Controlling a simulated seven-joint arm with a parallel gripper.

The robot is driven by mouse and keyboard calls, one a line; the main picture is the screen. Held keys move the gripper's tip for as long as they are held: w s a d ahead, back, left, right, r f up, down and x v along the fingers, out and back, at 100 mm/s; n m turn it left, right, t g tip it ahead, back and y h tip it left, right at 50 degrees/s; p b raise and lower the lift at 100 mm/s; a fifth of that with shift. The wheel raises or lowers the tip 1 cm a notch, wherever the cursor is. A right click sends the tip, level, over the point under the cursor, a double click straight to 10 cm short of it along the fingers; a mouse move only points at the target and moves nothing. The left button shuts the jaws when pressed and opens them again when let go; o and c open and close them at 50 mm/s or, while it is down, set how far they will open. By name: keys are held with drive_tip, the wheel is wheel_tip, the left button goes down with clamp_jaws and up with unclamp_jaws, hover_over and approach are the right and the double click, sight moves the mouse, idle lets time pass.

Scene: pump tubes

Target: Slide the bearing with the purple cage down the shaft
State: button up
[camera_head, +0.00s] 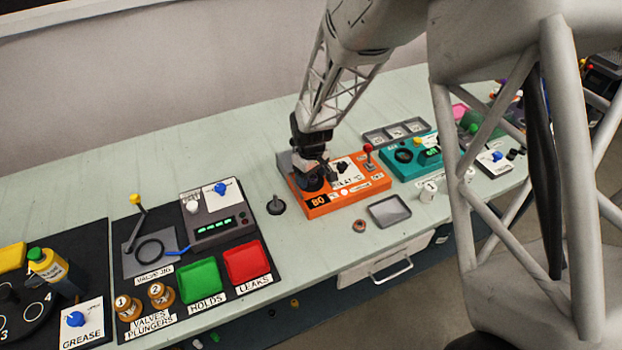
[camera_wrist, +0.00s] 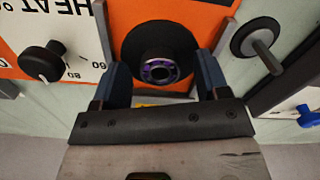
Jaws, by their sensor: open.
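The bearing with the purple cage (camera_wrist: 159,70) lies on a round black plate (camera_wrist: 150,35) of the orange heater station (camera_head: 337,199). In the wrist view my gripper (camera_wrist: 162,72) is open, with one dark blue finger on each side of the bearing. Gaps show between fingers and bearing, so it is not held. In the head view my gripper (camera_head: 314,172) is low over the left end of the station and hides the bearing. A grey shaft (camera_wrist: 267,56) on a round dark base stands to the right in the wrist view; the head view shows it left of the station (camera_head: 275,204).
A small reddish ring (camera_head: 359,226) and an empty grey tray (camera_head: 390,210) lie in front of the station. A red-topped lever (camera_head: 367,152) rises at its right. A black valve board (camera_head: 200,250) lies left of the shaft, with bare bench between them.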

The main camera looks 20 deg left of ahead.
drive_tip(key=shift+c, duration=0.3)
drive_tip(key=c, duration=1.1)
drive_tip(key=shift+o, duration=0.2)
drive_tip(key=shift+r, duration=0.2)
drive_tip(key=shift+r, duration=0.55)
drive_tip(key=shift+s+d+r, duration=0.15)
drive_tip(key=shift+s+r, duration=0.05)
drive_tip(key=shift+r, duration=0.35)
drive_tip(key=shift+s+d+r, duration=0.1)
drive_tip(key=shift+s+r, duration=0.05)
drive_tip(key=shift+r, duration=0.4)
drive_tip(key=s+d+r, duration=0.1)
drive_tip(key=s+d, duration=0.7)
drive_tip(key=s, duration=0.4)
drive_tip(key=shift+s+d+r, duration=0.15)
drive_tip(key=shift+s+d, duration=0.05)
drive_tip(key=shift+d, duration=0.15)
drive_tip(key=shift+a, duration=0.1)
